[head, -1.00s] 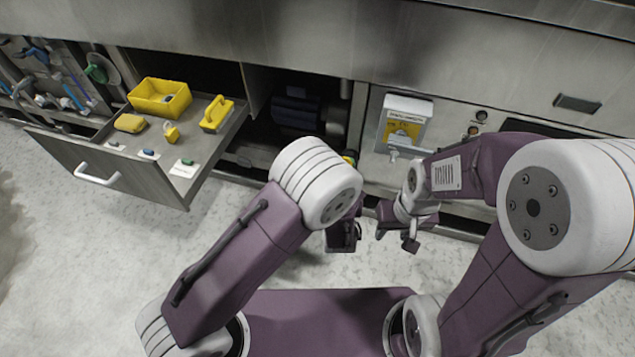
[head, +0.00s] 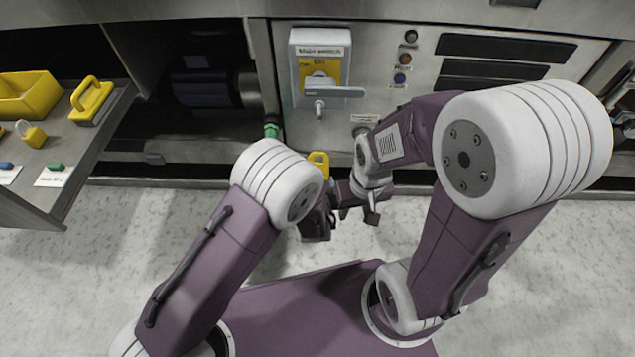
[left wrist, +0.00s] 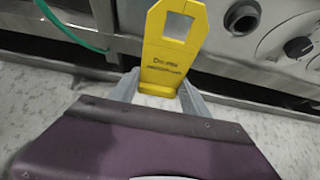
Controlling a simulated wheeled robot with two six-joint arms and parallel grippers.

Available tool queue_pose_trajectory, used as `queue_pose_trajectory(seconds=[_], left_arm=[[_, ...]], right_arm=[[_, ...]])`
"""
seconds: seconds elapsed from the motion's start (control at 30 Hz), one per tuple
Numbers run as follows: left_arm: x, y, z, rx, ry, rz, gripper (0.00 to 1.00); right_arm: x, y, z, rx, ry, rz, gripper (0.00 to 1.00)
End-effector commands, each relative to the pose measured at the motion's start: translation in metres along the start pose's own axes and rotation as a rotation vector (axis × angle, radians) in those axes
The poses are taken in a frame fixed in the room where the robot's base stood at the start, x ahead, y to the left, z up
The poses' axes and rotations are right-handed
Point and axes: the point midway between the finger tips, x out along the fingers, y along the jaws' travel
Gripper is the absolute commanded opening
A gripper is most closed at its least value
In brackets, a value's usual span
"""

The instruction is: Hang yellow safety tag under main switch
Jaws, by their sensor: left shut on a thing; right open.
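The main switch (head: 320,50) is a white box with a yellow plate and a grey lever pointing right, on the front panel. A small pale hook-like part (head: 319,108) sticks out below it. My left gripper (left wrist: 158,92) is shut on the lower end of the yellow safety tag (left wrist: 172,50), a flat plate with a square hole near its top. In the head view the tag (head: 318,158) shows below the switch, apart from it; my left arm hides most of that gripper. My right gripper (head: 357,210) is open and empty, right of the tag.
An open drawer (head: 98,140) at left holds a yellow bin (head: 28,95), a yellow handled block (head: 91,100) and a yellow padlock (head: 32,134). A dark open bay lies between drawer and switch. Buttons (head: 404,59) sit right of the switch. Pale floor is clear below.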

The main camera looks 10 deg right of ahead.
Motion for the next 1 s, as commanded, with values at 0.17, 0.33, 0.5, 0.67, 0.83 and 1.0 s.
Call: queue_pose_trajectory(seconds=[0.17,0.33,0.5,0.67,0.83,1.0], left_arm=[[0.011,0.0,0.008,-0.002,-0.002,0.001,0.15],[0.021,0.001,0.015,-0.001,-0.001,0.001,0.15],[0.032,0.001,0.022,-0.001,-0.001,0.001,0.15],[0.042,0.001,0.028,-0.001,-0.001,0.001,0.15],[0.052,0.001,0.035,-0.001,-0.001,0.001,0.15],[0.046,0.001,0.049,0.0,-0.001,0.0,0.15]], right_arm=[[0.0,0.0,0.0,0.0,0.0,0.0,0.44],[0.0,0.0,0.0,0.0,0.0,0.0,0.44],[0.0,0.0,0.0,0.0,0.0,0.0,0.44],[0.0,0.0,0.0,0.0,0.0,0.0,0.44],[-0.001,0.0,0.0,0.0,0.0,0.0,0.44],[-0.014,0.0,-0.001,0.0,0.0,0.0,0.44]])
